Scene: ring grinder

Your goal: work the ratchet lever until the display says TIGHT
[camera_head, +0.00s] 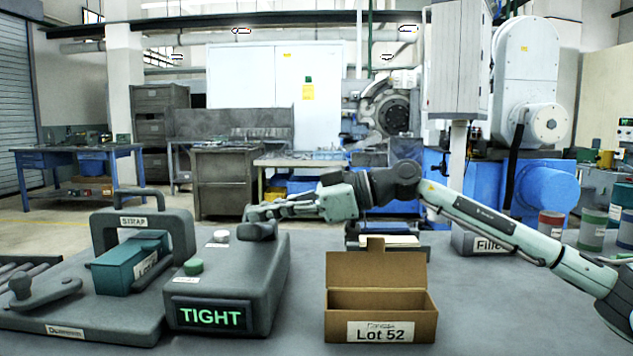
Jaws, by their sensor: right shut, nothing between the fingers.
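The grey ratchet box (250,270) stands on the table left of centre. Its display (209,316) reads TIGHT in green letters. The lever (256,229) is at the back right of the box top, partly hidden by my right gripper. My right gripper (256,213) comes in from the right, shut with nothing between its fingers. Its fingertips are at the lever's top; I cannot tell whether they touch it. A green button (193,267) and a white button (221,237) are on the box top. My left gripper is not in view.
A strap frame (180,222) with a teal box (112,274) inside stands on the left, beside a crank handle (45,289). An open cardboard box marked Lot 52 (427,325) is right of the ratchet box. Several canisters stand far right. The right front table is clear.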

